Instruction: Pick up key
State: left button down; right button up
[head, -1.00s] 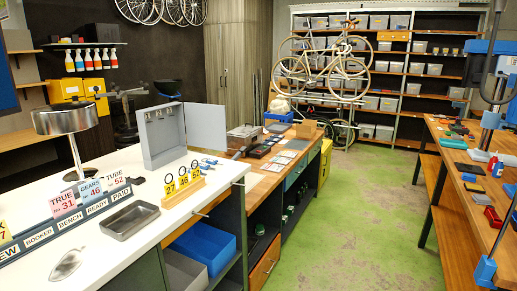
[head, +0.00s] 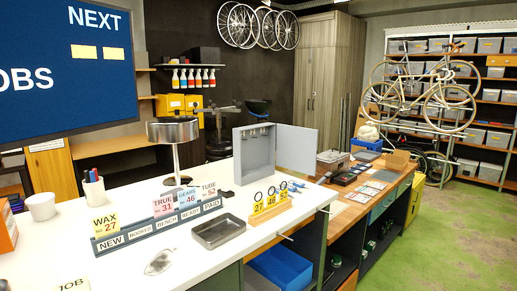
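A yellow-tagged rack on the white counter carries tags 27 (head: 258,207), 46 (head: 271,202) and 52 (head: 283,196), each with a dark ring above it. Small blue items (head: 296,184), which may be keys, lie just behind the rack at its right. An open grey key cabinet (head: 239,160) stands behind the rack, its door (head: 298,150) swung to the right. Small hooks or keys show inside it, too small to tell apart. Neither of my grippers is in view.
A grey tray (head: 218,241) sits in front of the cabinet. A card rail (head: 160,229) with job cards, a lamp (head: 173,131), a pen cup (head: 95,192) and a white mug (head: 41,207) stand on the counter (head: 130,273). Green floor (head: 440,240) is open at the right.

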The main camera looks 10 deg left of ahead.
aim_at(298, 184)
jog(key=i+l+u, duration=0.2)
jog(key=u, duration=0.2)
jog(key=i+l+u, duration=0.1)
jog(key=l+u, duration=0.3)
jog(key=i+l+u, duration=0.1)
jog(key=l+u, duration=0.9)
jog(key=l, duration=0.45)
jog(key=l+u, duration=0.1)
jog(key=l, duration=0.55)
jog(key=k+l+u, duration=0.15)
jog(key=l, duration=0.45)
jog(key=l+u, duration=0.1)
jog(key=l, duration=0.5)
jog(key=k+l, duration=0.1)
jog(key=l, duration=0.35)
jog(key=k+l, duration=0.1)
jog(key=l, duration=0.85)
jog(key=k+l, duration=0.15)
jog(key=l, duration=0.3)
jog(key=i+j, duration=0.55)
